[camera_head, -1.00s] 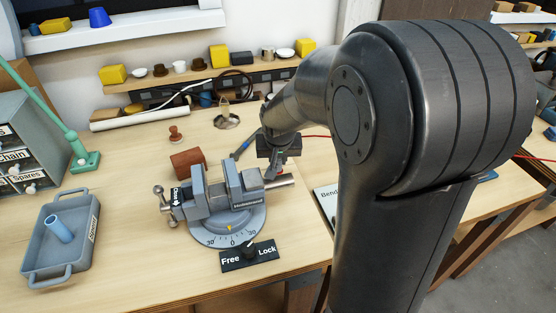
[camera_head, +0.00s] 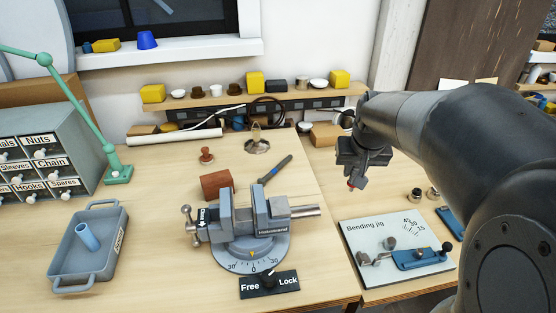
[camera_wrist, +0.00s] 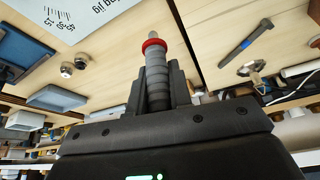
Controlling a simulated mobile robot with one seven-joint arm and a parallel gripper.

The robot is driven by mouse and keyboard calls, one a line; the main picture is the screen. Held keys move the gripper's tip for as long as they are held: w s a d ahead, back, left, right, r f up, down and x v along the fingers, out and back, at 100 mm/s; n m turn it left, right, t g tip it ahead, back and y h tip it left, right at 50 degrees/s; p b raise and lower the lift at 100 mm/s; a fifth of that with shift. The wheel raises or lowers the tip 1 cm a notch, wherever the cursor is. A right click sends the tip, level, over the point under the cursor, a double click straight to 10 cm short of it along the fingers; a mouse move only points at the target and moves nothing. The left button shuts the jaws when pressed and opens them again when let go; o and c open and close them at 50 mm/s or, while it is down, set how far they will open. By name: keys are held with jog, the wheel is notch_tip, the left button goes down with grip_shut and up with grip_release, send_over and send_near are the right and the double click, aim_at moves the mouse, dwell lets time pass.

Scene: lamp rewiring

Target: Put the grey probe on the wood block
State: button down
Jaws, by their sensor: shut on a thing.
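My gripper (camera_head: 356,178) is shut on the grey probe (camera_wrist: 158,78). In the wrist view the probe is a ribbed grey cylinder with a red collar and a metal tip, sticking out between the fingers. A reddish-brown block (camera_head: 215,186) lies on the left bench behind the vise. A tan block (camera_head: 325,136) stands at the back, left of my gripper. I cannot tell which one is the wood block.
The grey-blue vise (camera_head: 250,222) stands on the left bench, with a Free/Lock plate in front. A blue tray (camera_head: 78,262) is at the left. The bending jig (camera_head: 372,232) lies front right. A dark-handled tool (camera_head: 275,169) and a wire stand (camera_head: 256,145) lie behind the vise.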

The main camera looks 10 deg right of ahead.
jog(key=w+a+r+n+y, duration=0.1)
jog(key=w+a+r+n, duration=0.25)
jog(key=w+a, duration=0.55)
jog(key=n+y, duration=0.2)
jog(key=n, duration=0.3)
send_over(215, 176)
jog(key=shift+f, duration=4.1)
jog(key=shift+f, duration=0.1)
jog(key=c, duration=1.3)
grip_release()
